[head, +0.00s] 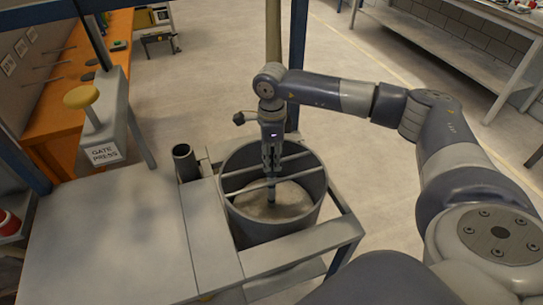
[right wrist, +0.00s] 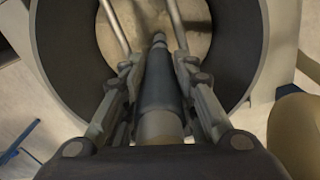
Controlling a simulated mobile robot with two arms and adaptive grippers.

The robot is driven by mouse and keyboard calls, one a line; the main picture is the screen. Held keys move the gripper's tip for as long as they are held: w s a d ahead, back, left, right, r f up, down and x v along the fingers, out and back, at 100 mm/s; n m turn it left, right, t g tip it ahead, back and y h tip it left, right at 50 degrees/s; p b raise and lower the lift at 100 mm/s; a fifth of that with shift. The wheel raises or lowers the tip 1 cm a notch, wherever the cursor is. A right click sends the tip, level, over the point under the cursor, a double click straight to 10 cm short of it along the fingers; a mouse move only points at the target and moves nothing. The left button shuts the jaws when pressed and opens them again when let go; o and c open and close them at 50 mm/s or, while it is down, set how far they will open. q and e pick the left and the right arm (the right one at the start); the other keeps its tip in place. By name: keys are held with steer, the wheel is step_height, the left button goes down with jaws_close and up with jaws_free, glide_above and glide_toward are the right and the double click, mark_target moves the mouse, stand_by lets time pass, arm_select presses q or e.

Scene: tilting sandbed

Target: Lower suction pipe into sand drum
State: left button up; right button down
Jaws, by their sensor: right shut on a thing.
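The sand drum (head: 242,228) is an open grey drum in a metal frame, with pale sand (head: 285,203) inside and two bars across its mouth. My right gripper (head: 271,172) is over the drum, pointing down, shut on the suction pipe (head: 271,193). The pipe is dark and upright, and its lower end is between the bars, close to the sand; I cannot tell whether it touches. In the right wrist view the pipe (right wrist: 160,85) runs between the fingers toward the drum opening (right wrist: 50,50). My left gripper is not in view.
A dark open tube (head: 185,162) stands left of the drum beside a grey table (head: 110,235). A press labelled "GATE PRESS" (head: 104,154) with a yellow knob stands behind the table. An orange bench (head: 60,110) is at the left. A post rises behind the drum.

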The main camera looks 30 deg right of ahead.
steer(key=c, duration=1.2)
jaws_free()
step_height(320, 180, up, 12)
